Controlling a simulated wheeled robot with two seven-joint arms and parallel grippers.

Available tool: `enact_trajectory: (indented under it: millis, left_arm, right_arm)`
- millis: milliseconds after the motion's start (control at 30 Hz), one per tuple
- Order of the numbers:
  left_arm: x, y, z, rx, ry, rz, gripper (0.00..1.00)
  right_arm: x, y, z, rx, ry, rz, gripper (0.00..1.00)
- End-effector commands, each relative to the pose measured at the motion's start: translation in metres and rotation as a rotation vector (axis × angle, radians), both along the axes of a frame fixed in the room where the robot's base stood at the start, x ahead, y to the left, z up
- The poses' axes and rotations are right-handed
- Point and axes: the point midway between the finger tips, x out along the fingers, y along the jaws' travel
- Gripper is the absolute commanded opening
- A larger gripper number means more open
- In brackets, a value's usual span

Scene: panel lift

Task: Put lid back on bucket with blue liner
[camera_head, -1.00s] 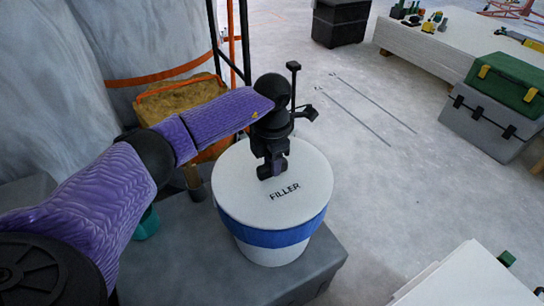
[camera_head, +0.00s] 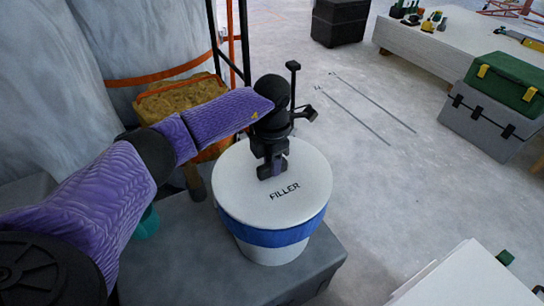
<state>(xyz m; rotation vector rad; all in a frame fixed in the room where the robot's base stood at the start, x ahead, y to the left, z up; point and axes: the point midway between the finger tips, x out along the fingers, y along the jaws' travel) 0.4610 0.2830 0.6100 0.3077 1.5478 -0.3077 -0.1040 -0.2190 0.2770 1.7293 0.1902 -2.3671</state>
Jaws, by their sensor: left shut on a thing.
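A white bucket (camera_head: 272,251) stands upright on a grey box-like surface, with a blue liner band (camera_head: 275,237) showing around its upper part. The white lid (camera_head: 303,205), marked FILLER, covers the bucket's top and looks level. My left gripper (camera_head: 272,172) points down at the middle of the lid, shut on the lid's grip. The fingers hide most of that grip. I cannot tell whether the lid's rim is fully pressed down all around. My right gripper is out of view.
The grey surface (camera_head: 190,275) under the bucket has free room in front. Behind my left arm is a tub of tan material (camera_head: 180,100). A green-topped toolbox (camera_head: 505,85) and a white table (camera_head: 455,45) stand at right. A white panel (camera_head: 462,280) is at lower right.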

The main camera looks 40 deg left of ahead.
Motion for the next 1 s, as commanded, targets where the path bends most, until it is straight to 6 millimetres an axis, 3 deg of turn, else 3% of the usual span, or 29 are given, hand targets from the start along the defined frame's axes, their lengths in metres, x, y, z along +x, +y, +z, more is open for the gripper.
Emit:
enact_trajectory:
  millis: [933, 967, 1000]
  left_arm:
    - [0.0001, -0.0001, -0.0023, 0.0, 0.0, 0.0, 0.0]
    - [0.0001, -0.0001, -0.0023, 0.0, 0.0, 0.0, 0.36]
    - [0.0001, -0.0001, -0.0024, 0.0, 0.0, 0.0, 0.45]
  right_arm:
    - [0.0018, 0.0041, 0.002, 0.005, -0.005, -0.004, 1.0]
    - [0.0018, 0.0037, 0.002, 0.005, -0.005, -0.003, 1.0]
    - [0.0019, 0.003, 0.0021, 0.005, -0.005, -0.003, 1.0]
